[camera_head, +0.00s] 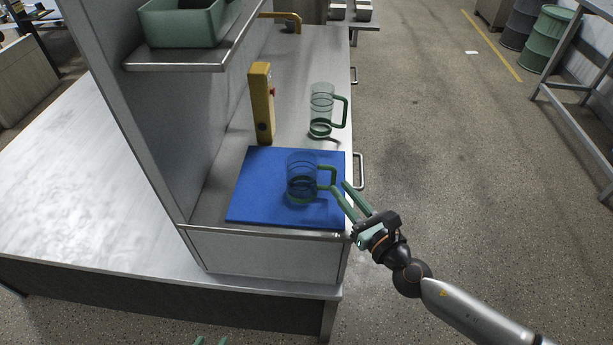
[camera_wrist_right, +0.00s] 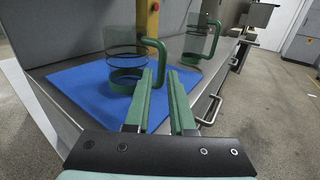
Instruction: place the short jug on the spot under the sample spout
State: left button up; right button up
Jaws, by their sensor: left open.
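The short jug (camera_head: 301,172), clear with a green base and green handle, stands upright on a blue mat; it also shows in the right wrist view (camera_wrist_right: 124,60). My right gripper (camera_head: 339,186) is at its handle, fingers apart. In the right wrist view the handle's lower part shows between the fingertips (camera_wrist_right: 160,74); I cannot tell whether they touch. A taller, similar jug (camera_head: 320,105) stands behind the mat. A brass spout (camera_head: 283,17) is at the counter's far end; the spot under it is hard to make out. My left gripper (camera_head: 211,341) barely shows at the bottom edge, open.
A yellow upright device (camera_head: 262,103) stands at the back edge of the blue mat (camera_head: 250,205). A shelf (camera_head: 190,60) with a green bin (camera_head: 182,24) overhangs the counter's left side. Drawer handles (camera_head: 359,171) stick out on the right. The counter beyond the taller jug is mostly clear.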

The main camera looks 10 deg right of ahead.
aim_at(332, 176)
jog(key=x, duration=0.8)
jog(key=shift+d, duration=0.1)
jog(key=shift+c, duration=0.3)
grip_shut()
jog(key=shift+r, duration=0.1)
dwell(0.9)
